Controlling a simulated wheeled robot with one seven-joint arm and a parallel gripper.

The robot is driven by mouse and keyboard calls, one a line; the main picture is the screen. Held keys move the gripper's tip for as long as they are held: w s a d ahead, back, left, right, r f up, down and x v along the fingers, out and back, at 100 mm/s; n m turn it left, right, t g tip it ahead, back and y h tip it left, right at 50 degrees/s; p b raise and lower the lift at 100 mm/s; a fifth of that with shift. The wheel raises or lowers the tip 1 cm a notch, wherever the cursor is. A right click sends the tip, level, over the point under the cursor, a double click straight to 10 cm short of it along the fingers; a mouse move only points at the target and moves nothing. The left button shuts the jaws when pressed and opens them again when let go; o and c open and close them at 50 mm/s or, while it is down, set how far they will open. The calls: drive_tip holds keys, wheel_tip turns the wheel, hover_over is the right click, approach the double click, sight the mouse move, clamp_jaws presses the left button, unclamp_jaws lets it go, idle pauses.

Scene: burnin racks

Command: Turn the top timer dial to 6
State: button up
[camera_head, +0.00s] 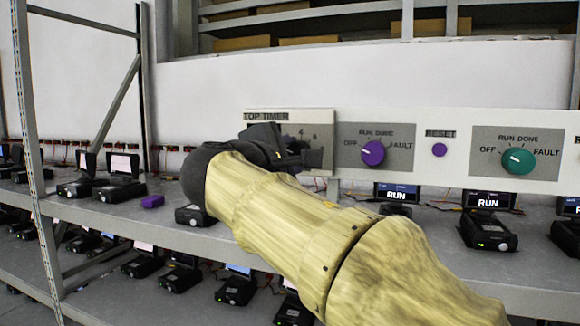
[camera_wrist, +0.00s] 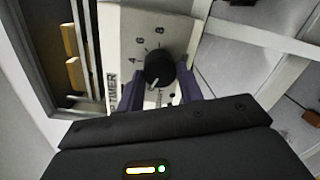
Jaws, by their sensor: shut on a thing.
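The top timer panel (camera_head: 320,132) is a grey plate on a white strip, labelled TOP TIMER. In the head view my gripper and wrist cover its dial. In the wrist view the black round dial (camera_wrist: 158,66) sits between the two dark fingers of my gripper (camera_wrist: 160,82), which is shut on it. The digits 4, 6 and 8 show around the dial's edge, in a tilted view. A pale pointer mark shows on the dial's lower side in the wrist view, away from the 6; its exact reading is unclear. My gripper also shows in the head view (camera_head: 312,158).
Right of the timer are a purple RUN DONE knob (camera_head: 373,153), a purple RESET button (camera_head: 439,150) and a teal knob (camera_head: 518,161). Below, a shelf (camera_head: 350,236) holds several black devices with screens and wires. A metal rack post (camera_head: 38,150) stands at left.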

drive_tip(key=m+b, duration=0.2)
drive_tip(key=shift+f+m+b, duration=0.15)
drive_tip(key=shift+m+b, duration=0.15)
drive_tip(key=shift+b, duration=0.1)
drive_tip(key=m+b, duration=0.3)
drive_tip(key=shift+d+m, duration=0.1)
drive_tip(key=shift+m, duration=0.2)
drive_tip(key=m, duration=0.1)
drive_tip(key=m+b, duration=0.2)
drive_tip(key=shift+r+y, duration=0.25)
drive_tip(key=shift+y, duration=0.05)
drive_tip(key=m+b, duration=0.1)
drive_tip(key=m, duration=0.2)
drive_tip(key=shift+m+b, duration=0.35)
drive_tip(key=shift+m, duration=0.05)
drive_tip(key=m+y+b, duration=0.1)
drive_tip(key=m, duration=0.3)
drive_tip(key=shift+d+r+b, duration=0.1)
drive_tip(key=shift+b, duration=0.2)
drive_tip(key=m+b, duration=0.1)
drive_tip(key=m, duration=0.2)
drive_tip(key=shift+m, duration=0.3)
